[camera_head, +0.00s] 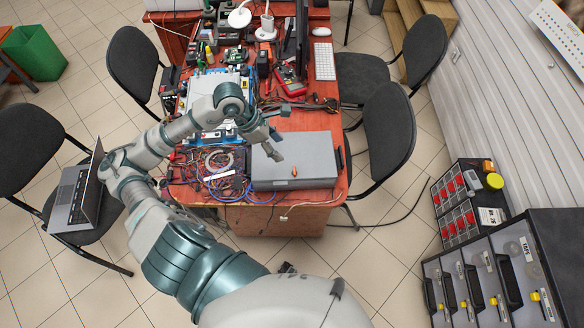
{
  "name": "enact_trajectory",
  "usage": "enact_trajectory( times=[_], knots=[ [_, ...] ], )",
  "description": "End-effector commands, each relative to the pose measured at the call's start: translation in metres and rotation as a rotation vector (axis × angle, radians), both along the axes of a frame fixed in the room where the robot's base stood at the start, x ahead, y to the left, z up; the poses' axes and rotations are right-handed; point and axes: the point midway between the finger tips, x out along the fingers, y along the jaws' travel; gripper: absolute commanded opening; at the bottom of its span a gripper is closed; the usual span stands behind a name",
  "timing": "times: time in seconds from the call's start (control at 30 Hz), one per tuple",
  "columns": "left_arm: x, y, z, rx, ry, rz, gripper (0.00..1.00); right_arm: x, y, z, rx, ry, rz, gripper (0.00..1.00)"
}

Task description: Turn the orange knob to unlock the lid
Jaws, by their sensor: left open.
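A grey box (293,181) sits at the near right corner of the red table. Its flat grey lid (308,150) is down. A small orange knob (294,171) is on the box's front side, near the lid's front edge. My left gripper (275,144) is open and empty. It appears over the lid's left part, up and to the left of the knob and apart from it. From this angle I cannot tell its height above the lid. My right gripper is not in view.
Tangled cables (222,172) lie left of the box. Tools and electronics crowd the red table (322,86) behind it. Black chairs (388,130) stand on both sides. A laptop (78,196) rests on a left chair. Drawer units (488,285) stand at the right.

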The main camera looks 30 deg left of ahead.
Motion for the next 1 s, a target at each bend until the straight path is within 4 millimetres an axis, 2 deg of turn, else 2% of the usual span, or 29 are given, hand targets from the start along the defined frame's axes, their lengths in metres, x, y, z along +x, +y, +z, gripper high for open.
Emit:
enact_trajectory(
  times=[0.07,0.17,0.37,0.8,1.0],
  knots=[
    [-0.001,0.017,0.0,0.075,0.009,0.008,0.6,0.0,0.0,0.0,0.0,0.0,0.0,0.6],
    [0.0,0.023,-0.005,0.11,0.018,0.012,0.6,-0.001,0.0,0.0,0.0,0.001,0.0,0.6],
    [0.007,0.011,-0.037,0.106,0.02,0.011,0.6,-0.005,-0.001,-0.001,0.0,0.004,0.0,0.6],
    [0.029,-0.021,-0.131,0.105,0.02,0.011,0.6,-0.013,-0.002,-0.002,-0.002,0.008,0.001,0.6],
    [0.035,-0.028,-0.154,0.105,0.018,0.012,0.6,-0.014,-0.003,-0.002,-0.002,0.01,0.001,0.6]
  ],
)
